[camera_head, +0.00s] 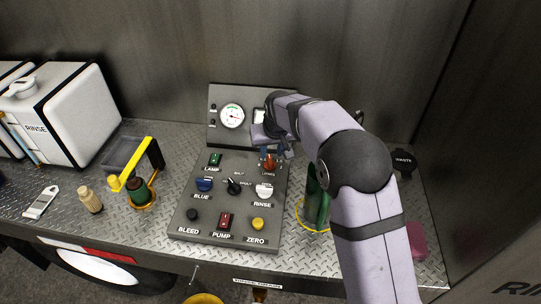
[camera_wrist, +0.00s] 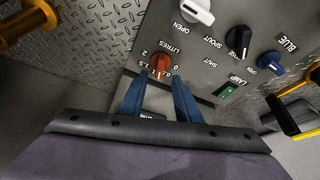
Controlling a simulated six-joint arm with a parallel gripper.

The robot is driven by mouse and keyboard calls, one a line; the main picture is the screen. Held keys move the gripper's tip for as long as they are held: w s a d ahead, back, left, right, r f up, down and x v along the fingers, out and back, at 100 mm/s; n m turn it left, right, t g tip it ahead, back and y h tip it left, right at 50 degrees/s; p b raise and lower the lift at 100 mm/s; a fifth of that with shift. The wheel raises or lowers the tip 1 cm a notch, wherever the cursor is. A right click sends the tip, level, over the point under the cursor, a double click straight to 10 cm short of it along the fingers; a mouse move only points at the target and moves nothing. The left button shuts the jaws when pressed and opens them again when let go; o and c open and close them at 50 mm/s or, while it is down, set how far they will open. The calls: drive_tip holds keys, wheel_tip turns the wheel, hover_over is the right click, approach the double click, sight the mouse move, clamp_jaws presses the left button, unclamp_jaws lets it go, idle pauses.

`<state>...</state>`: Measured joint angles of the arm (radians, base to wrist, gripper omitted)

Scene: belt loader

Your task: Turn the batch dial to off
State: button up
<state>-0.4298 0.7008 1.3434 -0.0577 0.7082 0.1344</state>
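The batch dial (camera_wrist: 160,61) is an orange-red knob on the grey control panel, marked LITRES with numbers around it. It also shows in the head view (camera_head: 269,162), on the panel's upper right. Which number its pointer marks is too small to tell. My gripper (camera_wrist: 159,88) has its two blue fingers spread apart, with the tips close to the dial, one toward each side. Nothing is held between them. In the head view my gripper (camera_head: 278,151) is above and behind the dial; whether it touches is unclear.
The sloped panel (camera_head: 188,222) has a green lamp switch (camera_head: 215,160), blue knob (camera_head: 204,184), black spout knob (camera_head: 233,186) and white rinse knob (camera_head: 264,190) near the dial. An upright gauge board (camera_head: 217,137) stands behind. A green bottle (camera_head: 316,200) stands right of the panel.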

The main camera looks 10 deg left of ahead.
sight(270, 159)
drive_tip(key=shift+p+x, duration=0.9)
drive_tip(key=shift+x, duration=1.75)
clamp_jaws()
